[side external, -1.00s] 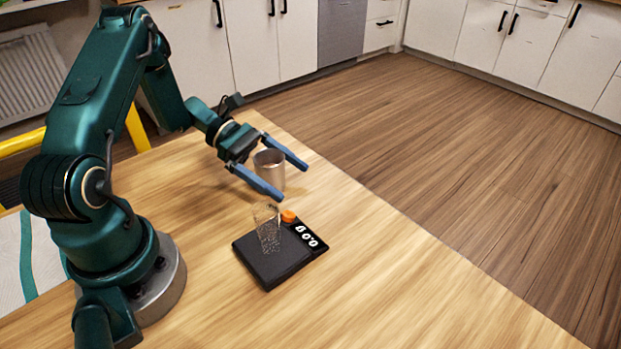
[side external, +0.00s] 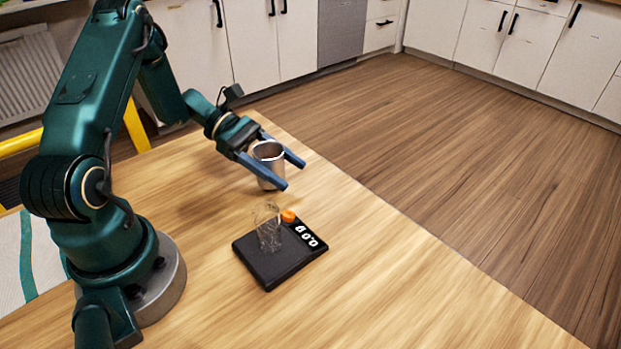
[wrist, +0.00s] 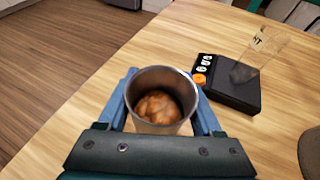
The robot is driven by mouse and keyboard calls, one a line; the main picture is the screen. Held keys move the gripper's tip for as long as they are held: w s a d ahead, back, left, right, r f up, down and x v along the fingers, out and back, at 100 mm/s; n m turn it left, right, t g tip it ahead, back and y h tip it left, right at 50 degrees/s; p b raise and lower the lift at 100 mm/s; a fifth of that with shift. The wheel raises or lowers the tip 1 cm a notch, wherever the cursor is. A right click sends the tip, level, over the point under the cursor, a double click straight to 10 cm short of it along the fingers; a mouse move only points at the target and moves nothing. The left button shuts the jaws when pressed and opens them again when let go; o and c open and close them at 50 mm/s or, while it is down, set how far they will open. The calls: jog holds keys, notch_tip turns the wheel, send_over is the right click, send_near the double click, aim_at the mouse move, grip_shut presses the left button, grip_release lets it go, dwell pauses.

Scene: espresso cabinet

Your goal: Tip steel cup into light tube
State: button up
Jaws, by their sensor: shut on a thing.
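The steel cup (side external: 268,165) is upright between the blue fingers of my gripper (side external: 280,174), which is shut on it. In the wrist view the cup (wrist: 160,124) shows brown contents (wrist: 157,106) inside, and a finger of my gripper (wrist: 160,103) lies on either side of it. The clear light tube (side external: 268,228) stands on the black scale, nearer the side camera than the cup and apart from it. The tube (wrist: 257,55) also shows in the wrist view, at the upper right. I cannot tell whether the cup touches the table.
The wooden table (side external: 400,290) is clear to the right of the scale. The table's far edge runs close behind the cup.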

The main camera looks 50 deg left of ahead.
notch_tip(320, 180, up, 8)
notch_tip(320, 180, up, 4)
jog(key=m+g+y, duration=0.3)
jog(key=m+g, duration=0.3)
send_over(260, 205)
jog(key=shift+y, duration=0.9)
jog(key=f, duration=0.4)
jog(key=shift+a+f, duration=0.3)
jog(key=shift+a, duration=0.1)
jog(key=shift+w+a+f+y, duration=0.1)
jog(key=shift+a+f+y, duration=0.05)
jog(key=shift+f+y, duration=0.4)
jog(key=shift+y, duration=0.35)
